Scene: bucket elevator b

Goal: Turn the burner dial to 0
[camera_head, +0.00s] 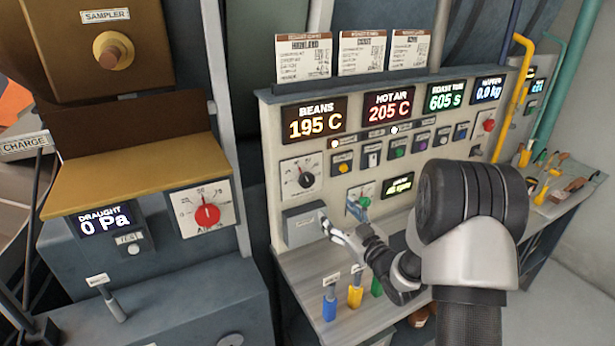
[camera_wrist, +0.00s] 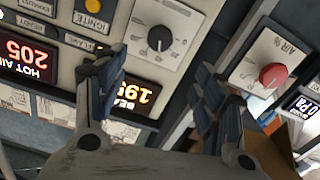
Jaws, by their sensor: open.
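A black dial (camera_head: 305,180) on a white scale plate sits on the control panel below the BEANS display in the head view. I take it for the burner dial, but its label is too small to read. It also shows in the wrist view as a black knob (camera_wrist: 160,38), beyond my fingertips. Its exact setting is not legible. My gripper (camera_head: 347,218) is in front of the panel, lower right of this dial in the head view. In the wrist view my gripper (camera_wrist: 155,88) has its fingers spread and empty, apart from the knob.
A grey box (camera_head: 304,226) juts from the panel below the dial. A red AIR dial (camera_head: 207,215) is on the machine at left. A yellow IGNITE button (camera_head: 342,162) is right of the black dial. Coloured-handled levers (camera_head: 355,297) stand on the ledge below.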

